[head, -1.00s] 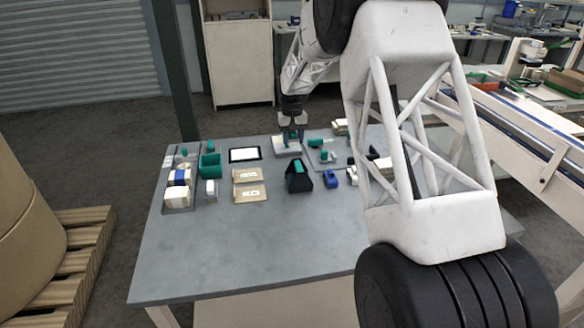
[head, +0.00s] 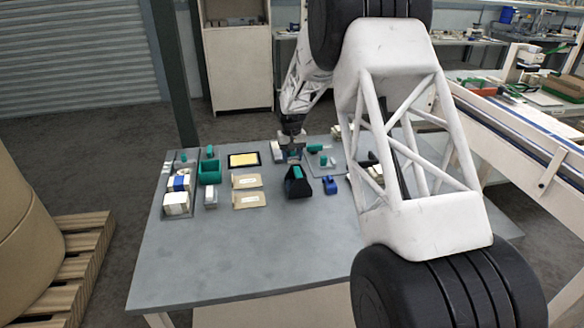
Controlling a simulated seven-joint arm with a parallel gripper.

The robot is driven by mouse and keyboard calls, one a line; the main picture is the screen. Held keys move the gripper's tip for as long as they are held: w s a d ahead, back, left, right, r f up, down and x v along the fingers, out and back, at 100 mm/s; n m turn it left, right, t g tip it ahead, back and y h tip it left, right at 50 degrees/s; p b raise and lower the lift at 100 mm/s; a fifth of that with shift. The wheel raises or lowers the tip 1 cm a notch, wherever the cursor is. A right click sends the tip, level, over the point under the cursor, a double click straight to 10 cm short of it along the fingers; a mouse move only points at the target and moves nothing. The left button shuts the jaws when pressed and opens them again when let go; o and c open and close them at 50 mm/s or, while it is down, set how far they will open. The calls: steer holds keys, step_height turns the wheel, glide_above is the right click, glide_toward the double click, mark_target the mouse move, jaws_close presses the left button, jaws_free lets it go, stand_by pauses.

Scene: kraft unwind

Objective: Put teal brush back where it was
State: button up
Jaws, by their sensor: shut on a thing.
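My gripper (head: 293,152) is at the back of the grey table, pointing down and shut on a small teal item, which I take to be the teal brush (head: 297,155). Little of the brush shows, and its shape is too small to make out. The gripper is just right of a pale block (head: 279,152) and behind a black holder (head: 298,187) with a teal top. I cannot tell whether the brush touches the table.
A grey mat with small teal pieces (head: 316,148) lies right of the gripper. A blue item (head: 330,185), a teal bin (head: 210,171), brown packets (head: 248,200) and a black-framed yellow panel (head: 243,160) are nearby. The front of the table (head: 240,255) is clear.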

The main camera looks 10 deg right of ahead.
mark_target(292, 175)
steer(key=shift+f, duration=2.45)
steer(key=shift+f, duration=0.6)
steer(key=o, duration=1.2)
steer(key=shift+r, duration=0.15)
steer(key=r, duration=0.8)
steer(key=w+r, duration=0.1)
steer(key=r, duration=0.3)
steer(key=shift+w+r, duration=0.1)
steer(key=shift+r, duration=0.3)
steer(key=shift+r, duration=0.1)
